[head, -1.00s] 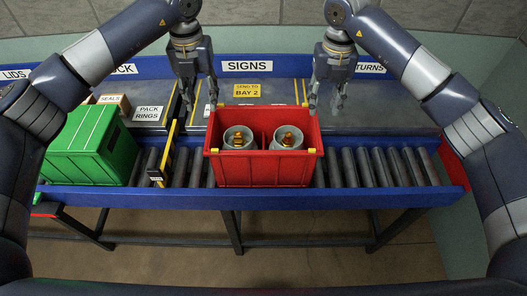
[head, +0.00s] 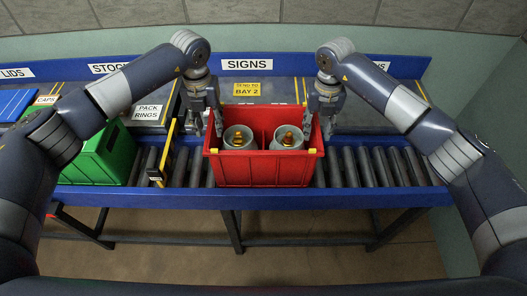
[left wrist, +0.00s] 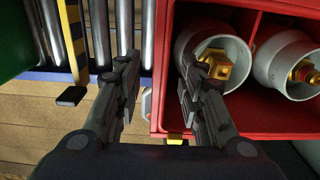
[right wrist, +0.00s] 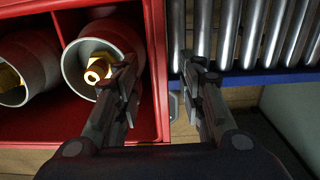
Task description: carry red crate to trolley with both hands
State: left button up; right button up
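The red crate (head: 262,169) stands upright on the roller conveyor (head: 362,167). It has two compartments, each holding a grey cylinder with a brass fitting. My left gripper (head: 208,131) is open over the crate's left wall. In the left wrist view its fingers (left wrist: 158,78) lie on either side of that wall, with a gap. My right gripper (head: 319,132) is open over the crate's right wall. In the right wrist view its fingers (right wrist: 160,78) are spread on either side of that wall, also with a gap. I see no trolley.
A green crate (head: 98,158) sits left on the conveyor. A yellow-and-black striped post (head: 163,152) stands between it and the red crate. A sign panel and work surface (head: 375,119) lie behind. The rollers right of the red crate are free.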

pick_arm(q)
grip_shut()
pick_arm(e)
grip_shut()
pick_arm(q)
jog(key=shift+w+r, duration=0.15)
jog(key=shift+r, duration=0.05)
pick_arm(e)
jog(key=shift+w+r, duration=0.15)
jog(key=shift+r, duration=0.05)
